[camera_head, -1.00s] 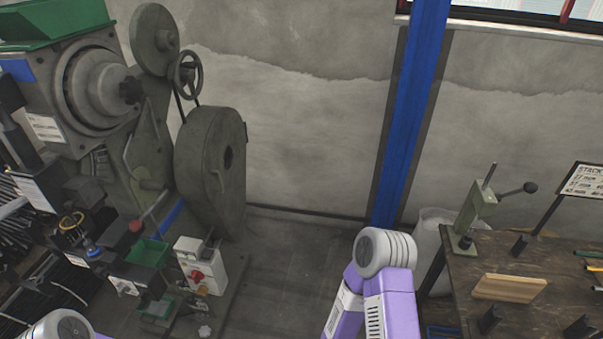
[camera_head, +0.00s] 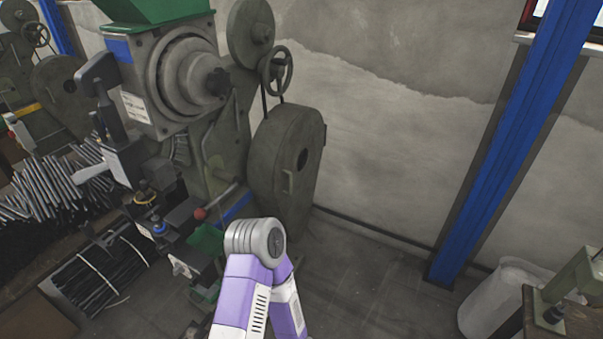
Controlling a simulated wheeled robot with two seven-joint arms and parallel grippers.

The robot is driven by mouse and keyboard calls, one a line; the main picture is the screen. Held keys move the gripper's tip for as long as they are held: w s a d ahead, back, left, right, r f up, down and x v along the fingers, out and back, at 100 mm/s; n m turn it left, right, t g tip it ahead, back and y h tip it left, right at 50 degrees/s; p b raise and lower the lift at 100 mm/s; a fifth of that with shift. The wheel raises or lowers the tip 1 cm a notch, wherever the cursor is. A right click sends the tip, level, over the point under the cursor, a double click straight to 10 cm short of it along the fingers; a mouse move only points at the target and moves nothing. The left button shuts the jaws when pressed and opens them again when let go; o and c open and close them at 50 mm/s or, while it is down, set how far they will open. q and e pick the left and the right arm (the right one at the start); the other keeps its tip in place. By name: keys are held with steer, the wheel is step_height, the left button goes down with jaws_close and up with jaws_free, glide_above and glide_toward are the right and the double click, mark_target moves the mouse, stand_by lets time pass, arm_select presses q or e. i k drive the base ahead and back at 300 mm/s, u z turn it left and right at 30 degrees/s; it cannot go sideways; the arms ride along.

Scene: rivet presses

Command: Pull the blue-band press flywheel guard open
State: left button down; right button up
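The press with a blue band (camera_head: 237,208) stands left of centre, with a green hopper on top. Its flywheel guard (camera_head: 311,165) is a thick round grey-green cover with a dark centre hole, at the right side of the press. A small upright handle (camera_head: 288,183) is on the guard's front face. The guard appears closed, with no wheel showing behind it. A purple and grey link of my arm is in front of the press's lower part and hides some of it. Neither gripper is in view.
Another press with a yellow band (camera_head: 27,110) stands at far left. Bundled dark rods (camera_head: 98,272) and loose metal rods lie at left. A blue post (camera_head: 512,140), white bin (camera_head: 497,297) and bench are at right. Floor right of the guard is clear.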

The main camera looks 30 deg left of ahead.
mark_target(306, 185)
steer(key=i, duration=0.8)
steer(key=u, duration=2.2)
